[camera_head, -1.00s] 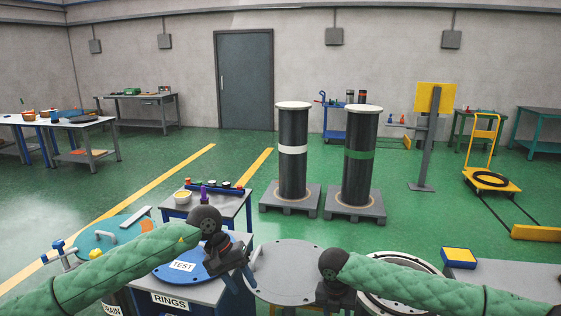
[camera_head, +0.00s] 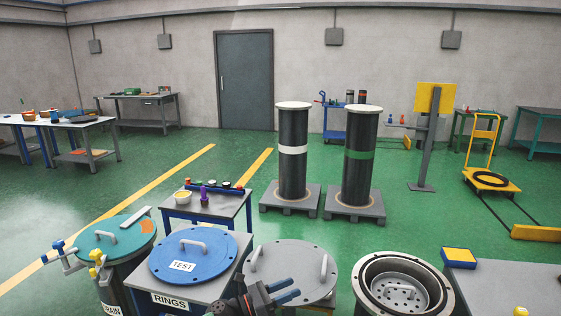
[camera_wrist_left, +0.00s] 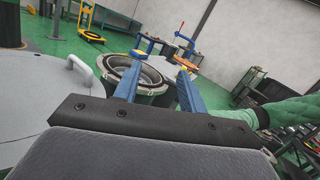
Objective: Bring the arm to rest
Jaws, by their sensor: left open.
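My left gripper (camera_head: 293,290) is low in the middle of the head view, with its blue fingers apart and pointing right. It is in front of the grey flanged lid (camera_head: 285,262) and hides part of its near edge. In the left wrist view my left gripper (camera_wrist_left: 157,82) is open, with nothing between its fingers. Its two blue fingers frame an open flanged cylinder (camera_wrist_left: 150,75) that stands farther off. A green-sleeved arm (camera_wrist_left: 290,110), mine, shows at the right of that view. My right gripper is in neither current view.
A blue TEST lid (camera_head: 190,258) and a teal lid (camera_head: 115,238) lie to the left. An open flanged cylinder (camera_head: 366,290) stands at the right, beside a grey table (camera_head: 510,290). Two tall dark cylinders stand on pallets (camera_head: 290,205) behind.

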